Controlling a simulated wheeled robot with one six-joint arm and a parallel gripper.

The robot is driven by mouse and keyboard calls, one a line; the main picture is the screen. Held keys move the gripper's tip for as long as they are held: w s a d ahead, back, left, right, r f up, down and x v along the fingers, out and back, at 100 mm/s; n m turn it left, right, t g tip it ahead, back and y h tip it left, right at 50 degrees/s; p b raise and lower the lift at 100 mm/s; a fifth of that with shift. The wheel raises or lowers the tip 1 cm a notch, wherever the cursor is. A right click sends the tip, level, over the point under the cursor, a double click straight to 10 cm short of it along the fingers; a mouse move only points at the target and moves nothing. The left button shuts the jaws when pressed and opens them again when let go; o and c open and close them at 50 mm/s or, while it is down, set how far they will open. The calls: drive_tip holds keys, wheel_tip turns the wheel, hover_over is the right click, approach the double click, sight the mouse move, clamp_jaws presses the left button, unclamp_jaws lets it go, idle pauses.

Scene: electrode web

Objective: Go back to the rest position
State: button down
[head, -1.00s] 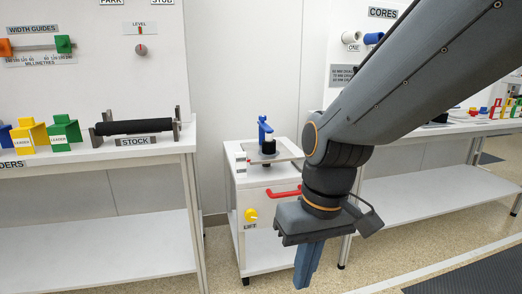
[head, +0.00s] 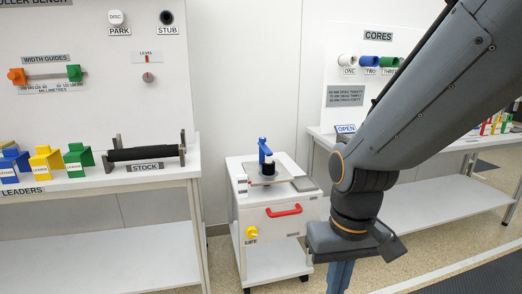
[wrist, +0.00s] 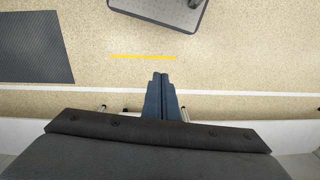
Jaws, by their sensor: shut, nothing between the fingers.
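My gripper (head: 340,277) hangs at the lower right in the head view, pointing down over the floor, to the right of the white cart. Its lower end is cut off by the picture's edge. In the wrist view my gripper (wrist: 160,76) shows two blue-grey fingers pressed together with nothing between them. The speckled floor lies beneath them. No object is in contact with the fingers.
A white cart (head: 275,240) with a red handle (head: 284,211), yellow knob (head: 252,232) and blue clamp (head: 264,150) stands left of my gripper. A bench with black stock roll (head: 145,153) is at left. Cores (head: 369,62) hang at right. A dark mat (wrist: 32,46) lies on the floor.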

drive_tip(key=s+d+r+m+p, duration=0.1)
drive_tip(key=d+r+p, duration=0.4)
drive_tip(key=p, duration=0.3)
drive_tip(key=shift+d+r+m+p, duration=0.25)
drive_tip(key=shift+r+m+p, duration=0.05)
drive_tip(key=shift+r, duration=0.2)
